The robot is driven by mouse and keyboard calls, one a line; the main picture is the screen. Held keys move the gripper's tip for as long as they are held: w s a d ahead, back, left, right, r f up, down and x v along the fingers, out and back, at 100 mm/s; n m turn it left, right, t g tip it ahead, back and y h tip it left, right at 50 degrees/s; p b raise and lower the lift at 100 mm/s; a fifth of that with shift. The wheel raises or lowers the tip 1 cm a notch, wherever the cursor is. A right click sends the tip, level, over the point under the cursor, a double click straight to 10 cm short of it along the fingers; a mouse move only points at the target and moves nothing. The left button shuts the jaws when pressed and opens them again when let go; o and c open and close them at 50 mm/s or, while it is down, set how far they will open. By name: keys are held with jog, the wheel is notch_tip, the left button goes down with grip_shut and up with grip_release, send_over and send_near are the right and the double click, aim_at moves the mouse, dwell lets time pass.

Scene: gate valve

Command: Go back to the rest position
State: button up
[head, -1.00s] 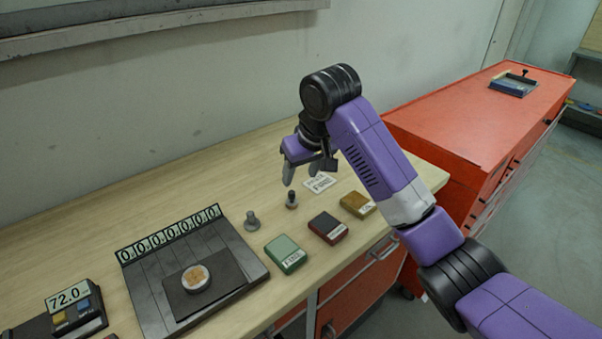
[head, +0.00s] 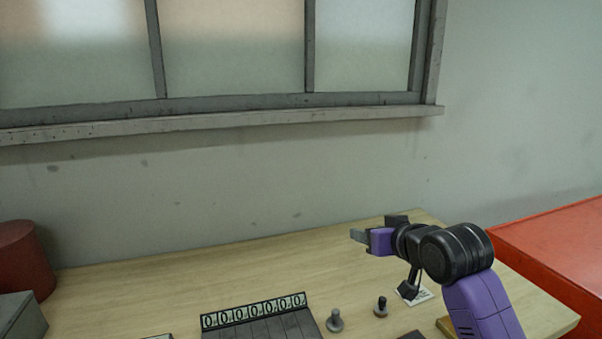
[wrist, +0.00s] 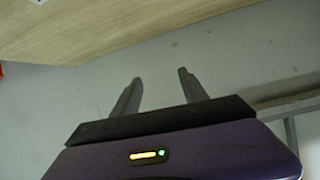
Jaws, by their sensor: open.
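My gripper (head: 356,240) is open and empty. In the head view it is raised above the right part of the wooden table, with its fingers pointing left. In the wrist view my gripper (wrist: 160,82) shows two grey fingers spread apart with nothing between them, against the grey wall. The tilted wrist view has the table (wrist: 110,25) along its top edge.
Two small upright pegs, one grey (head: 335,321) and one dark-topped (head: 381,307), stand on the table below my gripper. A dark panel with a digit display (head: 254,310) lies left of them. A red cabinet (head: 560,240) is at right, a red cylinder (head: 22,265) at far left.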

jog(key=s+d+f+h, duration=0.1)
jog(key=s+f, duration=0.4)
jog(key=s, duration=1.4)
jog(key=s+d+f+m+t+h, duration=0.1)
jog(key=s+f, duration=0.5)
jog(key=s, duration=1.3)
jog(key=s+d+f+m+t+h, duration=0.1)
jog(key=s+f, duration=0.4)
jog(key=s, duration=1.3)
jog(key=shift+s+d+f, duration=0.15)
jog(key=shift+s+d, duration=0.25)
jog(key=shift+d, duration=0.3)
